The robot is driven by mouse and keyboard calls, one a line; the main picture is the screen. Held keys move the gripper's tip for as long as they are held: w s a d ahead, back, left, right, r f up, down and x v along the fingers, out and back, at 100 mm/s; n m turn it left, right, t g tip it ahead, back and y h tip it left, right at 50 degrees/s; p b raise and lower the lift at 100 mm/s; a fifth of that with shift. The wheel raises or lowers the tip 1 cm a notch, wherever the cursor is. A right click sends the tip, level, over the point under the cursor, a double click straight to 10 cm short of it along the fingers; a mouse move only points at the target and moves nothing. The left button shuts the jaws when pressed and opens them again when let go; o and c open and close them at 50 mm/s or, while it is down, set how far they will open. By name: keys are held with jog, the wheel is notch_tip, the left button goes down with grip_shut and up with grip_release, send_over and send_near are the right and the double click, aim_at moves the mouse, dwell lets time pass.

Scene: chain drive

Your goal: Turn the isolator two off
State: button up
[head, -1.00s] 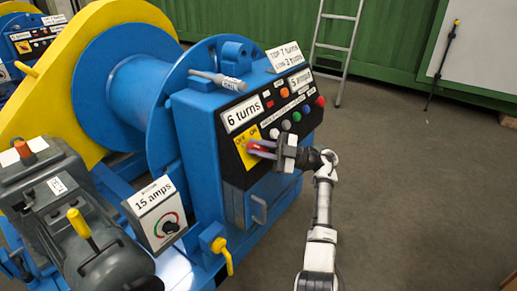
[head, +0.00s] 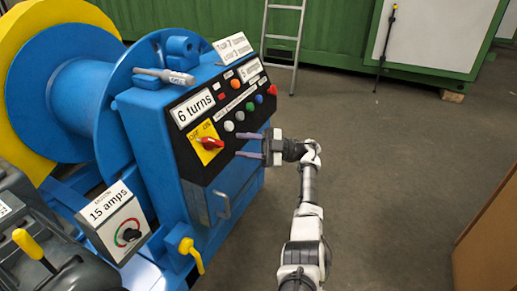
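The isolator switch is a red handle (head: 210,143) on a yellow plate (head: 206,156) marked OFF and ON, on the sloped black panel of the blue machine. The handle lies nearly sideways in the picture; I cannot tell which mark it is set to. No number two is readable on it. My gripper (head: 238,145) is just right of the switch, its two purple fingers apart and pointing left toward it. A small gap shows between the fingertips and the red handle. Nothing is between the fingers.
Several coloured buttons (head: 240,115) line the panel above the gripper. A yellow bent lever (head: 192,255) and a "15 amps" box (head: 113,215) stand lower left. The floor (head: 380,180) to the right is clear.

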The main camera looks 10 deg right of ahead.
jog(key=shift+b+v, duration=0.45)
jog(key=shift+v, duration=1.75)
